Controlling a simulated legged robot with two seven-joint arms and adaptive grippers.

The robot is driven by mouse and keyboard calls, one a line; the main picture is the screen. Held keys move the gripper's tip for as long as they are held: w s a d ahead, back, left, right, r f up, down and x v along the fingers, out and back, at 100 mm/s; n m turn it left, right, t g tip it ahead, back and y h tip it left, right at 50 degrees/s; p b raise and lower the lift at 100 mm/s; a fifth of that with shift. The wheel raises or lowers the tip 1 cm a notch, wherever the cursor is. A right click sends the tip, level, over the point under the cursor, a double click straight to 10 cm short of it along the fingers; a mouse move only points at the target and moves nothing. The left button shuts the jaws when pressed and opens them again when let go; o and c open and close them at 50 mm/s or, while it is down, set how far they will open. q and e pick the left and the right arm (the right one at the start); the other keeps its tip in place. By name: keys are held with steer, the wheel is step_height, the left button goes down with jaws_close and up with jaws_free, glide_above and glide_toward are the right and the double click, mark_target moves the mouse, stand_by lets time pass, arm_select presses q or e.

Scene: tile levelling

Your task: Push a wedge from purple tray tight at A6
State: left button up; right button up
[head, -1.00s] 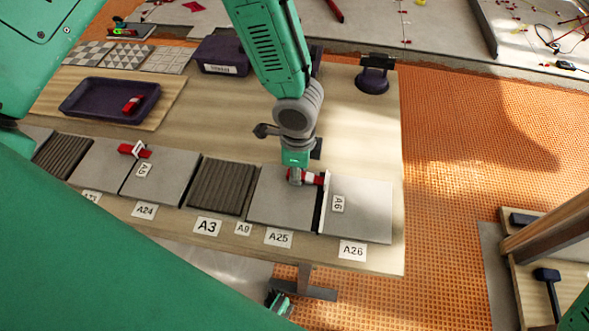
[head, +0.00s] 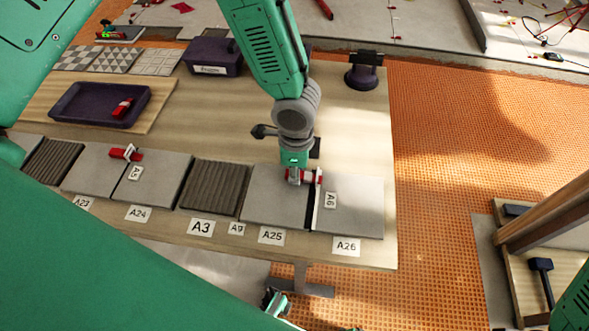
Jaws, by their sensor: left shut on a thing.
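My left gripper (head: 295,176) is shut on a red wedge (head: 308,176) above tile A25 (head: 270,200). The wedge points right, with its tip at the upper end of the white clip (head: 317,196) in the A6 joint. Whether it is fully seated in the clip I cannot tell. The A6 label (head: 330,200) lies on tile A26 (head: 358,212). The purple tray (head: 66,107) at the left back holds another red wedge (head: 122,107). My right gripper does not show.
At joint A5 a red wedge (head: 124,153) sits with a white clip. Ribbed tile A3 (head: 214,187) lies left of A25. A purple box (head: 212,52) and a dark suction-cup-like tool (head: 363,75) stand at the back. The table's middle is mostly clear.

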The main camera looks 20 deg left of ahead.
arm_select(q)
steer(key=shift+d, duration=0.35)
steer(key=shift+w+d, duration=0.1)
steer(key=shift+w, duration=0.05)
steer(key=shift+w+d, duration=0.15)
steer(key=shift+d, duration=0.3)
stand_by(0.7)
steer(key=o, duration=0.9)
steer(key=shift+c, duration=0.2)
steer(key=shift+r, duration=0.15)
steer(key=shift+r, duration=0.4)
step_height(320, 180, up, 11)
steer(key=shift+f, duration=0.1)
